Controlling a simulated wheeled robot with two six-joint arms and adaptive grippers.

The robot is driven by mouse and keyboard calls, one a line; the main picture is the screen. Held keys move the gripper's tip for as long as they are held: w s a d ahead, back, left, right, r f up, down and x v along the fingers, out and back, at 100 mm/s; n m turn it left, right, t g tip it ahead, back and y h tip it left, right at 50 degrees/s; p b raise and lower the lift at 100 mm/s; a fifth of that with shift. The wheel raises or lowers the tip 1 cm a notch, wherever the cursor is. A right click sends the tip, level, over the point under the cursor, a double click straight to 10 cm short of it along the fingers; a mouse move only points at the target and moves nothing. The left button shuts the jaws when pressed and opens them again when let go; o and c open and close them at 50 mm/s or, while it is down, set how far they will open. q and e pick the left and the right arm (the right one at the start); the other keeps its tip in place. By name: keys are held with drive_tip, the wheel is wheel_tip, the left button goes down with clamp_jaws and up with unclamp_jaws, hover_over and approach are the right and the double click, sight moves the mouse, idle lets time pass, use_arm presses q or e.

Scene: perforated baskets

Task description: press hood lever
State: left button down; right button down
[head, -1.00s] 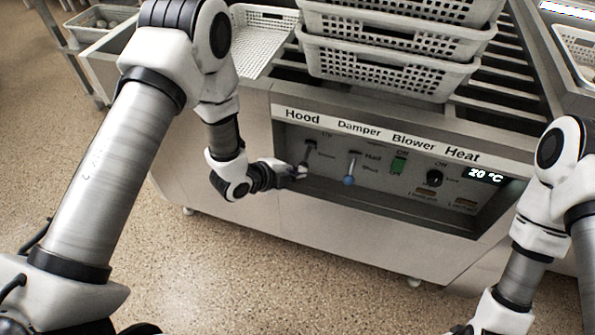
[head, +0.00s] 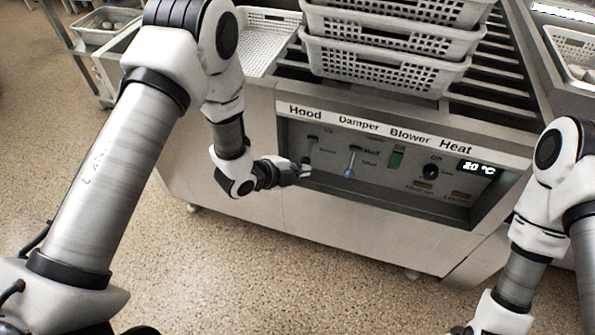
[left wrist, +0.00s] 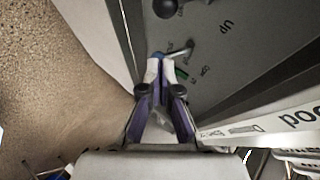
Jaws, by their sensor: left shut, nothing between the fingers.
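The hood lever (head: 312,146) is at the left end of the recessed control panel, under the "Hood" label. My left gripper (head: 306,171) reaches in from the left, just below the lever's lower end.
The damper lever (head: 350,164) with a blue knob is right of the hood lever. A green blower switch (head: 396,159) and a heat knob (head: 431,172) follow, with a display reading 20 °C (head: 477,168). White perforated baskets (head: 385,67) are stacked on top. The floor in front is clear.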

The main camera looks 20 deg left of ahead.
use_arm(q)
drive_tip(key=s+a+r, duration=0.3)
drive_tip(key=s+a, duration=0.1)
drive_tip(key=s, duration=0.4)
drive_tip(key=shift+s+a, duration=0.15)
drive_tip(key=shift+a, duration=0.2)
